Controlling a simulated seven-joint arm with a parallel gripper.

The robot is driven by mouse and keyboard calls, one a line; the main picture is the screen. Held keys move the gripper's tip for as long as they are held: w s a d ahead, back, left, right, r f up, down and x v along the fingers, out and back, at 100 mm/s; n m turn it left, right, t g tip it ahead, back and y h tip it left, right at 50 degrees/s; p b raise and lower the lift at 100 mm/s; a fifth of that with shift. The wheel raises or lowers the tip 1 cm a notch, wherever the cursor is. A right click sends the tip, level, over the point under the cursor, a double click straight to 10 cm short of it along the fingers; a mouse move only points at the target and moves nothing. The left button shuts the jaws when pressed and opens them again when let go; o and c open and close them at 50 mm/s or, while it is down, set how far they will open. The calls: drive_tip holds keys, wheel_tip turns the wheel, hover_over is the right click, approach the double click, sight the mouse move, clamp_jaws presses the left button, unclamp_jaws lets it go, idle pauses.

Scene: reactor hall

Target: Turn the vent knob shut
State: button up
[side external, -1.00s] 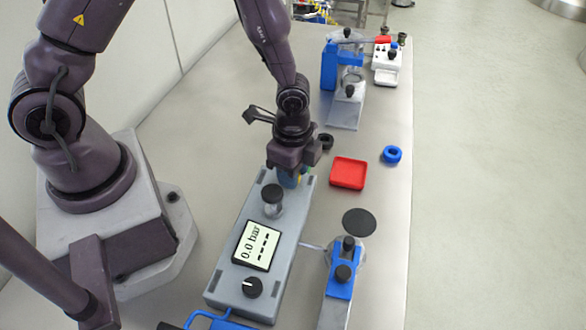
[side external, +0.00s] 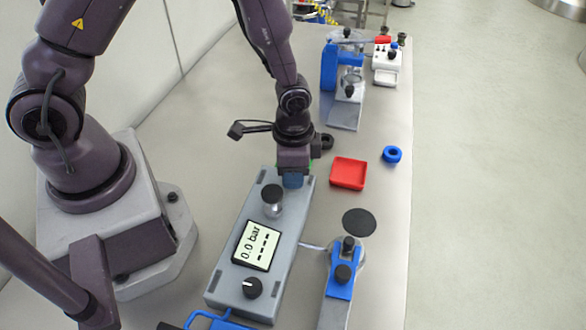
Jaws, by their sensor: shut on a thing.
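A long grey box (side external: 232,275) lies on the table with a display (side external: 257,246) reading "0.0 bar" over a row of dashes. My gripper (side external: 292,178) points down at the far end of this box. It is shut on a blue part there, which I take to be the vent knob (side external: 292,182). Only a small piece of the knob shows below the fingers, so its turn angle is hidden. A black-topped post (side external: 272,195) stands on the box nearer the display. A black dial with a white mark (side external: 252,287) sits at the near end.
A blue clamp-like device (side external: 342,282) stands right of the box, with a black disc (side external: 359,222) behind it. A blue stand (side external: 329,70) and white device (side external: 387,66) are at the back.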

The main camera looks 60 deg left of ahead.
drive_tip(key=o, duration=0.9)
drive_tip(key=shift+r, duration=0.1)
wheel_tip(320, 180, up, 13)
drive_tip(key=shift+f, duration=0.1)
drive_tip(key=s+a+r+n+t, duration=0.2)
drive_tip(key=s+r, duration=0.2)
drive_tip(key=r, duration=0.1)
drive_tip(key=s+a+r+n+t, duration=0.1)
drive_tip(key=s+r+n, duration=0.1)
drive_tip(key=r, duration=0.4)
drive_tip(key=s+a+r+n+t, duration=0.1)
drive_tip(key=s+a+r+t, duration=0.1)
drive_tip(key=s+r, duration=0.3)
drive_tip(key=shift+s+a+r+n+t, duration=0.25)
drive_tip(key=shift+s+a+n+t, duration=0.05)
drive_tip(key=shift+a+n, duration=0.1)
